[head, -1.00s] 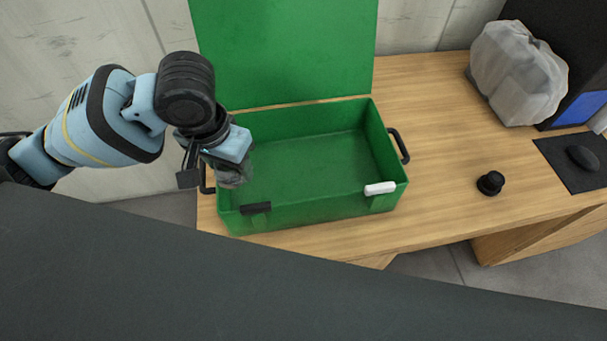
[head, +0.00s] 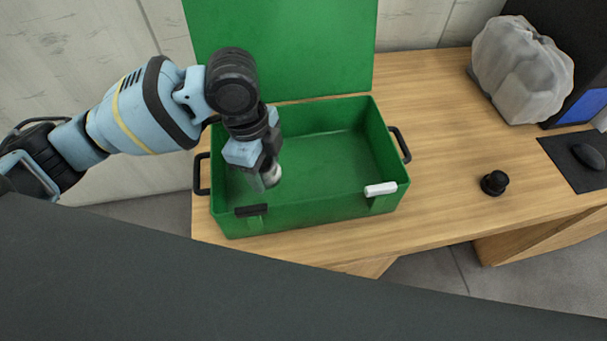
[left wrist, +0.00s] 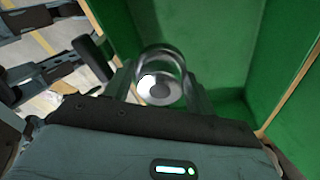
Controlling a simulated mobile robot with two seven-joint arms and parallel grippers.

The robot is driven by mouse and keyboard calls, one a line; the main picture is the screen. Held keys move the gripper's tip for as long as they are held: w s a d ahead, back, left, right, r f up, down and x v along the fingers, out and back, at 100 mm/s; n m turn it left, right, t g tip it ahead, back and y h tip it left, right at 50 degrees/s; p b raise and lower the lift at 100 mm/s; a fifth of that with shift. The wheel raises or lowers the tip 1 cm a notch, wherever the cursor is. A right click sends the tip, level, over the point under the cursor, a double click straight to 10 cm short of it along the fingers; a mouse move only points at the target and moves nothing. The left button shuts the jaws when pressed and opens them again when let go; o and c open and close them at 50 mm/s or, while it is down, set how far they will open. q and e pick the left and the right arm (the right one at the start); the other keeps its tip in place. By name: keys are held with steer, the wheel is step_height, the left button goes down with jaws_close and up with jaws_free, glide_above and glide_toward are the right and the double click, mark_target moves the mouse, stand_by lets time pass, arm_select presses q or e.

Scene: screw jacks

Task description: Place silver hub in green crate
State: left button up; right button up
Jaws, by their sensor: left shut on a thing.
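The green crate (head: 330,207) stands on the wooden desk with its lid raised at the back, and its inside looks empty. My left gripper (head: 264,183) is over the left part of the crate's opening, pointing down. It is shut on the silver hub (head: 271,176), a shiny metal ring-shaped piece. In the left wrist view the hub (left wrist: 161,90) sits between the fingers, with the green crate walls (left wrist: 225,45) behind it. Whether the hub touches the crate floor I cannot tell. My right gripper is not in view.
A small black knob-like object (head: 494,183) stands on the desk (head: 440,150) right of the crate. A bagged grey object (head: 520,72) and a black mouse (head: 587,156) on a mat lie farther right. The crate has black side handles (head: 400,145) and front latches, one black, one white.

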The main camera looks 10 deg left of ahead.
mark_target(306, 198)
arm_select(q)
steer(key=m, duration=0.2)
steer(key=d+m, duration=0.1)
steer(key=m, duration=0.1)
steer(key=w+d+f+m, duration=0.1)
steer(key=m, duration=0.1)
steer(key=shift+w+g, duration=0.1)
steer(key=shift+g, duration=0.2)
steer(key=w+d+f+m+y+b, duration=0.1)
steer(key=d+m, duration=0.1)
steer(key=m, duration=0.7)
steer(key=w+d+f+m+y+b, duration=0.1)
steer(key=w+d+m, duration=0.1)
steer(key=m, duration=0.8)
steer(key=shift+w+d+f, duration=0.3)
steer(key=shift+d, duration=0.4)
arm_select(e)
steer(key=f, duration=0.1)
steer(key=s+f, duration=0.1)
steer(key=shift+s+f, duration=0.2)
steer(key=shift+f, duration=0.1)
arm_select(q)
steer(key=shift+f, duration=5.05)
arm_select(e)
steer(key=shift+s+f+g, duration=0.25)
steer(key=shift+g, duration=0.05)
arm_select(q)
steer(key=shift+f, duration=0.15)
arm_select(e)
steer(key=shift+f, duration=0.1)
